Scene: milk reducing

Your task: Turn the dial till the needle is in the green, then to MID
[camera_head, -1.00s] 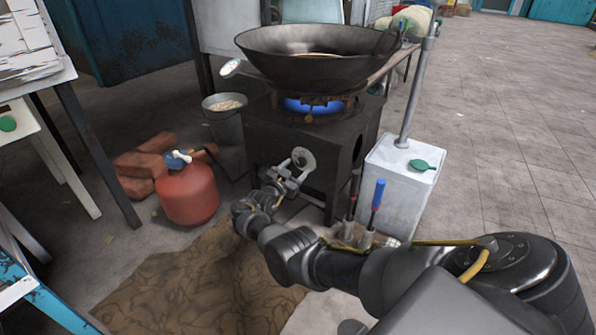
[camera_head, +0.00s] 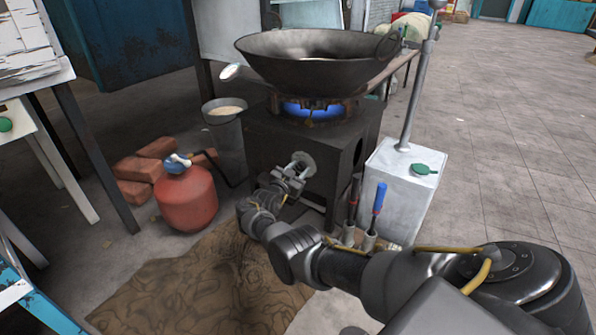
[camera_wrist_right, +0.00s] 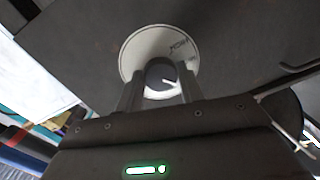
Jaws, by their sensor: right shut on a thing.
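The dial (camera_head: 303,163) is on the front of the dark stove, below the burner. My right gripper (camera_head: 294,172) is shut on its knob. In the right wrist view, the dial's pale round plate (camera_wrist_right: 150,45) has dark lettering that I cannot read fully. The dark knob (camera_wrist_right: 158,74) with a white pointer mark sits between the two fingers (camera_wrist_right: 160,92). A small round gauge (camera_head: 230,72) is at the left rim of the wok (camera_head: 315,72); its needle and any green zone are too small to tell. A blue flame (camera_head: 312,109) burns under the wok. My left gripper is not in view.
A red gas cylinder (camera_head: 188,197) and bricks (camera_head: 137,178) stand left of the stove (camera_head: 270,140), near a bucket (camera_head: 229,140). A white box (camera_head: 405,185) with a pole and blue-handled tool (camera_head: 379,197) are close on the right. Brown matting (camera_head: 190,285) lies in front.

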